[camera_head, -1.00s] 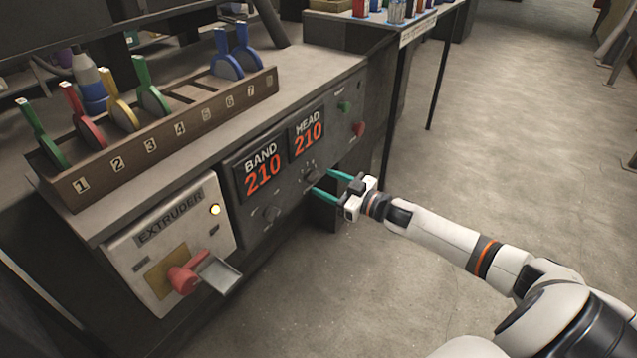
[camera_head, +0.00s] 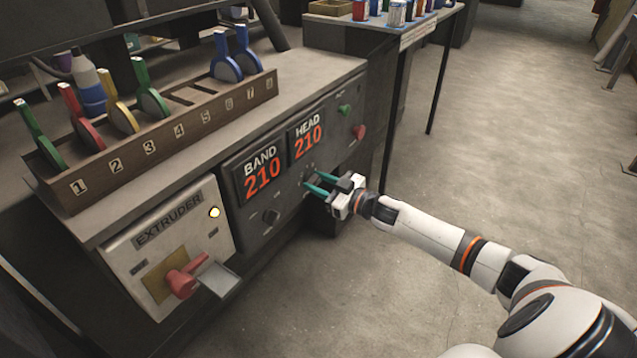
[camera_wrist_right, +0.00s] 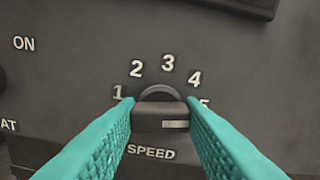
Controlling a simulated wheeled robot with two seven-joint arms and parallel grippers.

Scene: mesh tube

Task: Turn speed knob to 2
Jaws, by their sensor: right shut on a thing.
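The speed knob (camera_wrist_right: 160,117) is dark, with a raised bar lying level across it. A white mark on the bar's right half faces the 5 side of the dial. The numbers 1 to 5 arc over it, and the 5 is partly hidden by a finger. SPEED is printed below. My right gripper (camera_wrist_right: 162,112) has its teal fingers shut on the knob, one on each side. In the head view my right gripper (camera_head: 312,186) reaches the panel below the HEAD display and mostly covers the knob. My left gripper is not in view.
Another dark knob (camera_head: 271,216) is left of my gripper. The BAND and HEAD displays (camera_head: 282,155) both read 210. Green and red buttons (camera_head: 359,131) sit to the right. The extruder panel's red handle (camera_head: 185,278) sticks out at the left.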

